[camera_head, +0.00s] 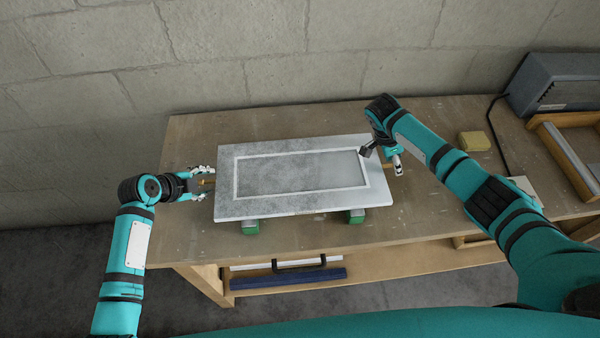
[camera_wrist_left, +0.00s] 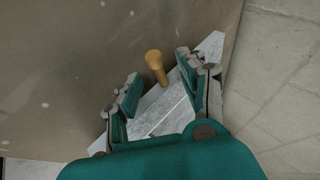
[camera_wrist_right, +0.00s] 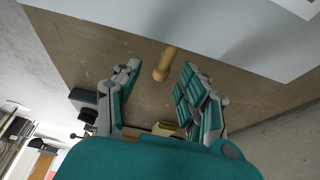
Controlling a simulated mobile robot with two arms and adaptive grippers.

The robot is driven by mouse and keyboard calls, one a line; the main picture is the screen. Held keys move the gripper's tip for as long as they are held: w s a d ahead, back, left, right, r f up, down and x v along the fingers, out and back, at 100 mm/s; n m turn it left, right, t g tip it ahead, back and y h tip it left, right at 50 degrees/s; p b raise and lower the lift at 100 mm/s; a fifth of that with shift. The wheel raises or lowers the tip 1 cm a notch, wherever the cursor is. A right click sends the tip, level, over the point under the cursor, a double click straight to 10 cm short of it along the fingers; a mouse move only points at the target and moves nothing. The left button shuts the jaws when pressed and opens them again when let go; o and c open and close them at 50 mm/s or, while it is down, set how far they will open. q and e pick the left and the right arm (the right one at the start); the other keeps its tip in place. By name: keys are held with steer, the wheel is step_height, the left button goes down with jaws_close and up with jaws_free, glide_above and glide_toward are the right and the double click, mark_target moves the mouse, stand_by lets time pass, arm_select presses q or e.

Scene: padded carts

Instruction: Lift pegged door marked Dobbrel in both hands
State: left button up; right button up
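A grey door (camera_head: 300,202) with a white inner border lies flat on green-ended blocks (camera_head: 250,227) on the workbench; I cannot read any marking. A wooden peg (camera_head: 208,182) sticks out of its left end. In the left wrist view this peg (camera_wrist_left: 154,62) shows between the spread fingers of my left gripper (camera_head: 203,184), which is open with a gap on both sides. A second peg (camera_wrist_right: 164,64) shows in the right wrist view, between the spread fingers of my right gripper (camera_wrist_right: 160,70), also open and apart from it. In the head view my right arm partly covers the door's right end.
A yellow block (camera_head: 475,141) lies on the workbench (camera_head: 190,235) right of the door. A grey machine (camera_head: 550,85) and a wooden frame (camera_head: 560,150) stand at the far right. A block wall rises behind. A shelf below holds a blue bar (camera_head: 288,278).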

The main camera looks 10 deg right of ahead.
arm_select(q)
jaws_close()
arm_select(e)
jaws_close()
arm_select(q)
steer(key=shift+r, duration=0.15)
arm_select(e)
steer(key=shift+w+r, duration=0.1)
steer(key=shift+r, duration=0.05)
